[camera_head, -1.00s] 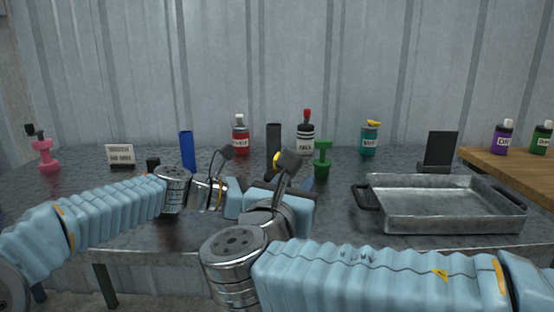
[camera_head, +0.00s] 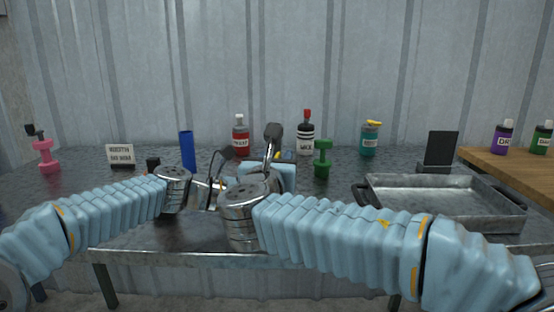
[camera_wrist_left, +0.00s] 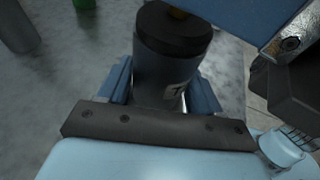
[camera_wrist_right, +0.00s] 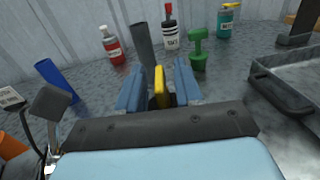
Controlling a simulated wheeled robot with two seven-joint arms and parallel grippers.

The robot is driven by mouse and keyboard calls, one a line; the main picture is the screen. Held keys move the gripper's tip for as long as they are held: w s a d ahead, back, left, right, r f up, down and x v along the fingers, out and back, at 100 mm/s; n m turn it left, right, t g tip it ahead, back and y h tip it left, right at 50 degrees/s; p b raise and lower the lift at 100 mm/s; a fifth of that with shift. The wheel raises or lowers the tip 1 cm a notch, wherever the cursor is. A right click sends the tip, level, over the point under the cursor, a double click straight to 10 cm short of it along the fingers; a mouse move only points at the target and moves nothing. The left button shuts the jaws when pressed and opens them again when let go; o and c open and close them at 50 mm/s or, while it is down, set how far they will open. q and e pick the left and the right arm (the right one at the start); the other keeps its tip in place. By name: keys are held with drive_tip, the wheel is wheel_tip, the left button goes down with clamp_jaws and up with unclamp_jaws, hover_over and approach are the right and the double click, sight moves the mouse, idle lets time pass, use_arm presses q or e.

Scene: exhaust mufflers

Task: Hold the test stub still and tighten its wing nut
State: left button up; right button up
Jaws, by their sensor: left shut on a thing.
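The test stub (camera_wrist_left: 172,60) is a dark, thick cylinder with a pale label, and it stands between the two blue fingers of my left gripper (camera_wrist_left: 163,84), which is shut on it. In the head view my right arm hides the stub and wing nut.
A metal tray (camera_head: 445,215) stands on the right of the table. Bottles, a tall dark cylinder (camera_wrist_right: 143,42), a green dumbbell-shaped object (camera_head: 323,157) and a blue cylinder (camera_head: 187,150) stand behind my grippers. A small sign (camera_head: 120,155) is at the left.

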clamp_jaws()
drive_tip(key=shift+d, duration=0.1)
drive_tip(key=shift+n+y, duration=0.5)
drive_tip(key=shift+y, duration=0.3)
unclamp_jaws()
